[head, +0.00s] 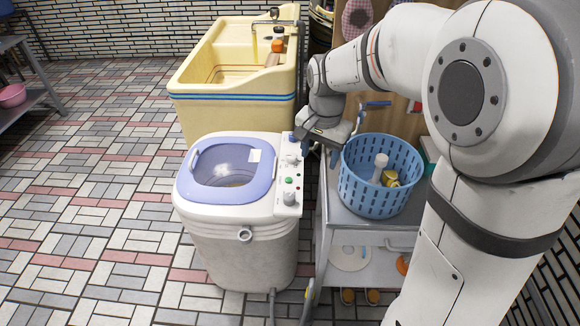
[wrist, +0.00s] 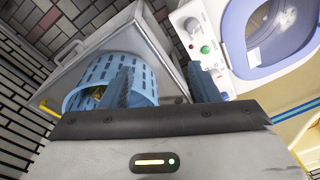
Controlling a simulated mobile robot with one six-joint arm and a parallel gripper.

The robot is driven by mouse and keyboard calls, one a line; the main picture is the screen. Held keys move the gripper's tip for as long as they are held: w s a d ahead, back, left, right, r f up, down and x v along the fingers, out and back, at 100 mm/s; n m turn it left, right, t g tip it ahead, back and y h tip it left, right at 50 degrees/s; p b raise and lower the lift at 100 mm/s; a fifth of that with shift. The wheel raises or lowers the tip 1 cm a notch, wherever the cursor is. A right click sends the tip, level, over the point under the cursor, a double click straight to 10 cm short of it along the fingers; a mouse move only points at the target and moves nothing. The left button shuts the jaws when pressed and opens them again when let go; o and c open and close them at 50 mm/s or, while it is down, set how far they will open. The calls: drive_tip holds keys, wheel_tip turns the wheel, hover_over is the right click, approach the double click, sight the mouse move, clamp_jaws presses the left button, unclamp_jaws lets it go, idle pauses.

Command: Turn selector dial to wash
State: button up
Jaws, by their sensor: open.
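The washing machine (head: 235,215) is a white tub with a purple lid rim, at the centre of the head view. Its control panel (head: 288,182) on the right side carries several knobs and a green button (head: 288,180). A grey knob (head: 290,198) sits at the near end, with others farther back. I cannot tell which is the selector dial or read its setting. My gripper (head: 319,152) is open and empty, just right of the panel's far end. In the wrist view my gripper (wrist: 163,88) has its right finger beside the panel (wrist: 203,50), partly covering it.
A blue basket (head: 365,195) with items in it stands on a grey cart (head: 335,215) right of the machine, close to my gripper. A yellow sink (head: 235,100) with a tap stands behind. Open tiled floor (head: 90,210) lies to the left.

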sight(289, 196)
drive_tip(key=w+a+f+m+b, duration=0.1)
drive_tip(key=w+a+f+b, duration=0.1)
drive_tip(key=f, duration=0.3)
drive_tip(key=w+a+f+m+b, duration=0.1)
drive_tip(key=w+a+f+b, duration=0.1)
drive_tip(key=f, duration=0.3)
drive_tip(key=w+a+f+g+b, duration=0.1)
drive_tip(key=w+a+f, duration=0.2)
drive_tip(key=f, duration=0.3)
drive_tip(key=shift+w+m+b, duration=0.15)
drive_tip(key=shift+m+b, duration=0.25)
drive_tip(key=shift+w+a+f, duration=0.1)
drive_tip(key=shift+f, duration=0.2)
wheel_tip(289, 196, down, 7)
drive_tip(key=shift+f+b, duration=0.1)
drive_tip(key=shift+b, duration=0.5)
drive_tip(key=shift+c, duration=0.6)
